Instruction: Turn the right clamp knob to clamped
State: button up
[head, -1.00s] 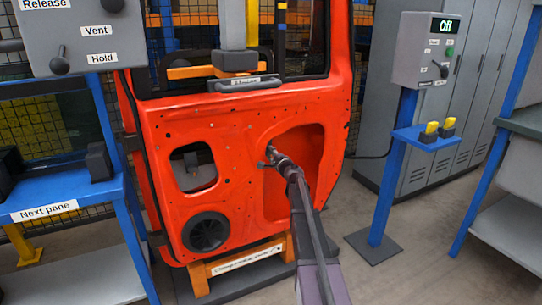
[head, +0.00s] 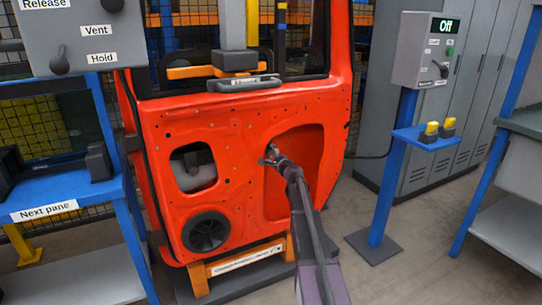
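A red-orange door (head: 240,120) stands upright on an orange stand with a printed label. My gripper (head: 270,156) reaches in from the lower right to the door's inner panel, at the left edge of the large cut-out. Its fingertips are small and dark here, so I cannot tell whether they are open or shut, or whether they touch the panel. I cannot make out a separate clamp knob at the fingertips; my gripper may cover it.
A grey control box (head: 424,52) reading "Off" stands on a blue post (head: 393,165) at the right, with yellow-topped items on its shelf. A blue "Next pane" rack (head: 75,205) is at the left, below a grey Release/Vent/Hold panel (head: 85,35). Floor shows around the post base.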

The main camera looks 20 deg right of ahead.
jog(key=shift+s, duration=0.15)
jog(key=s, duration=1.2)
jog(key=shift+d, duration=0.2)
dwell(0.5)
